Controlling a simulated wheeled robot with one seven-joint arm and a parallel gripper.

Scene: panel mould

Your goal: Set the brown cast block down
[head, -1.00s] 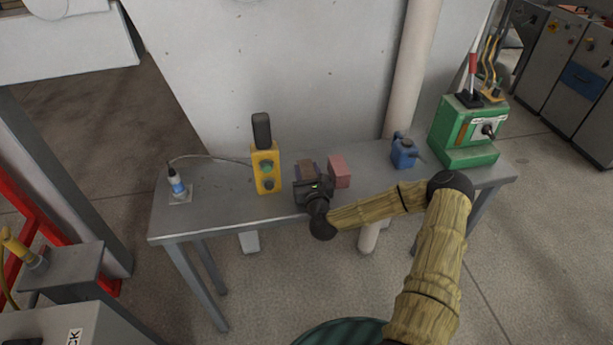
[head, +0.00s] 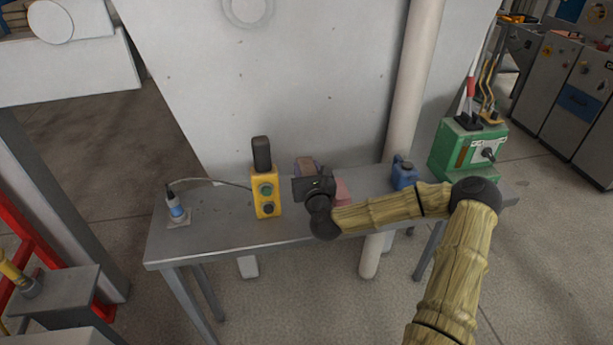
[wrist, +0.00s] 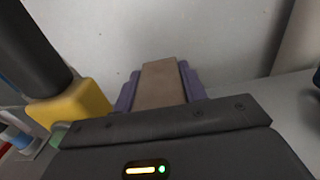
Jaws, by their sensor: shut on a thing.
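The brown cast block (wrist: 160,84) is between the purple fingers of my gripper (wrist: 158,88) in the wrist view. In the head view the block (head: 304,164) shows small beyond the dark body of my gripper (head: 307,168), which hides part of it. My gripper is shut on the block and holds it above the grey table (head: 215,245), towards the wall. How high it hangs is hard to tell.
A yellow button box (head: 265,192) stands just left of my gripper. A pinkish-red block (head: 343,191) lies close to its right, partly hidden. A small bottle (head: 175,208) is at left.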

